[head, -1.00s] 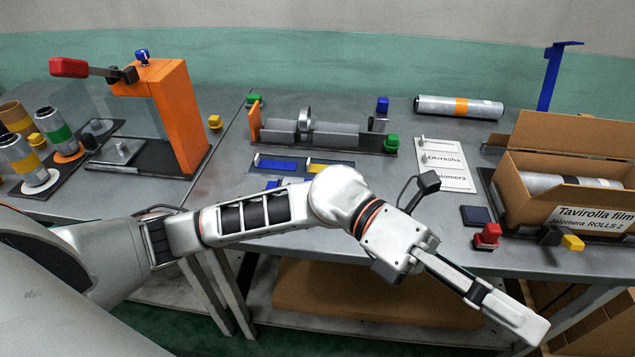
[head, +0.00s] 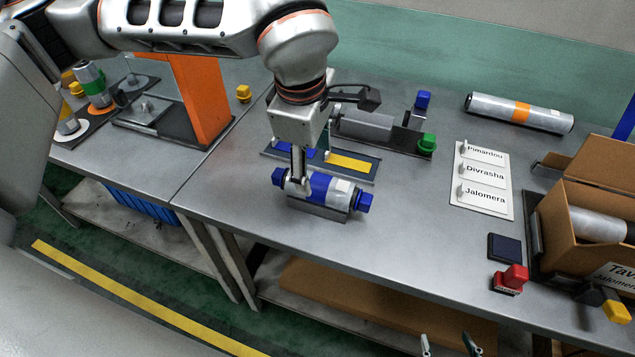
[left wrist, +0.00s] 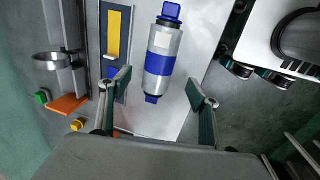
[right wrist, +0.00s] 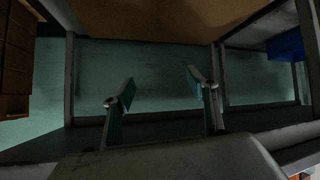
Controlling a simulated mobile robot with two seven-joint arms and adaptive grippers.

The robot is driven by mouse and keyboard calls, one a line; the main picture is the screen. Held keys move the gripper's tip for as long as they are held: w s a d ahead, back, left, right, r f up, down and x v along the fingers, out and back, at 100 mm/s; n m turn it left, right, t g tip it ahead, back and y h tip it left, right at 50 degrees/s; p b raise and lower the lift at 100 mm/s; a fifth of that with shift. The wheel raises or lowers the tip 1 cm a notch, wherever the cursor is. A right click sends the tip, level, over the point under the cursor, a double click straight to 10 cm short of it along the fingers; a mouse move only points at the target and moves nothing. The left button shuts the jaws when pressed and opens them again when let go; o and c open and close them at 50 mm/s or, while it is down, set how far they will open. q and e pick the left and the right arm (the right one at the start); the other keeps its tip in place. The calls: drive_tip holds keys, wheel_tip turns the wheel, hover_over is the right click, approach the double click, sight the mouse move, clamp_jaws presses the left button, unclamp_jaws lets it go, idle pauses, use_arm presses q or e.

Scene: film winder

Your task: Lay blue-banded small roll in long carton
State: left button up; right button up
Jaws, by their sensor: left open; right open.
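The blue-banded small roll (head: 338,193) lies on its side in a low grey cradle (head: 318,210) near the table's front edge, with blue pieces at both ends. My left gripper (head: 300,187) is over it, fingers pointing down. In the left wrist view the open fingers stand on either side of the roll (left wrist: 158,71), with gaps to it. The long carton (head: 575,245) stands open at the right, partly cut off, with a silver roll (head: 597,224) inside. My right gripper (head: 450,347) is open and empty, low at the bottom edge; the right wrist view shows nothing between its fingers (right wrist: 160,88).
A silver roll with an orange band (head: 520,112) lies at the back. A winder stand (head: 372,128) is behind my left gripper. The table between cradle and board is clear.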

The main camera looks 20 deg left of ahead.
sight(320, 181)
use_arm(q)
drive_tip(key=shift+x, duration=1.2)
drive_tip(key=x, duration=0.4)
drive_tip(key=shift+d+f, duration=0.1)
drive_tip(key=shift+d, duration=0.2)
drive_tip(key=shift+w+f, duration=0.15)
drive_tip(key=shift+f, duration=0.35)
drive_tip(key=c, duration=1.4)
